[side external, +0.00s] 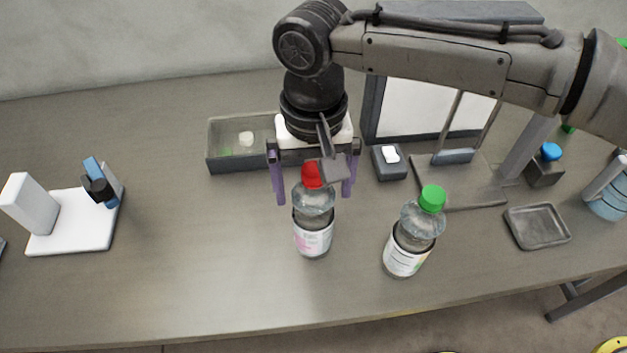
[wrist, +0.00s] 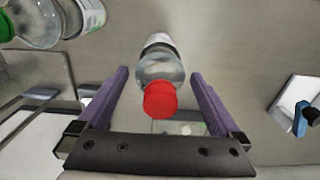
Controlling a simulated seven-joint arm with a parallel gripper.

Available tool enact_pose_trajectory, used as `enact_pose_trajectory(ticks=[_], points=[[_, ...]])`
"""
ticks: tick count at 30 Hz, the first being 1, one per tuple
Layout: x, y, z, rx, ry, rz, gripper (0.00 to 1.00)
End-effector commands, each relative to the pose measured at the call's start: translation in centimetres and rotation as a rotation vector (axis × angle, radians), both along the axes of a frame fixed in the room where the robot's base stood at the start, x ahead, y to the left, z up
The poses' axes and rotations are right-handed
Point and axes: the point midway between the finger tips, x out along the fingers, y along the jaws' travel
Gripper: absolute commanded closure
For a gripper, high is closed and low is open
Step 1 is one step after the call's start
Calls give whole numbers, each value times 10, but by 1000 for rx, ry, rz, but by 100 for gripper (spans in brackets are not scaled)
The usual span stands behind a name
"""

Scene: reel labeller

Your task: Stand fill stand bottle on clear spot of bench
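A clear bottle with a red cap (side external: 313,236) and a pink-and-white label stands upright on the bench (side external: 180,270). It also shows in the wrist view (wrist: 160,72), between my fingers. My gripper (side external: 314,199) points down over it, open, with one purple finger on each side and gaps to the bottle in the wrist view. A second clear bottle with a green cap (side external: 408,250) stands upright to the right and is partly in the wrist view (wrist: 38,22). A third bottle (side external: 607,195) is cut off at the right edge. I cannot tell which is the fill stand bottle.
A grey open bin (side external: 225,163) lies behind my gripper. A white device (side external: 75,235) stands at left, a shallow dark tray (side external: 538,227) at right. A dark block holds a blue cap (side external: 551,151). Bench between the white device and the red-capped bottle is clear.

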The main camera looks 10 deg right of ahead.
Motion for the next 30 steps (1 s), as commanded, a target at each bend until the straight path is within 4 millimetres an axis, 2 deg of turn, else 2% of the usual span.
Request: enact_pose_trajectory(ticks=[8, 18, 24, 30], points=[[0, 0, 7, 0, 0, 0, 0], [0, 1, 57, 1, -1, 0, 0], [0, 1, 73, 0, 0, 0, 0], [0, 0, 78, -1, 1, 0, 0]])
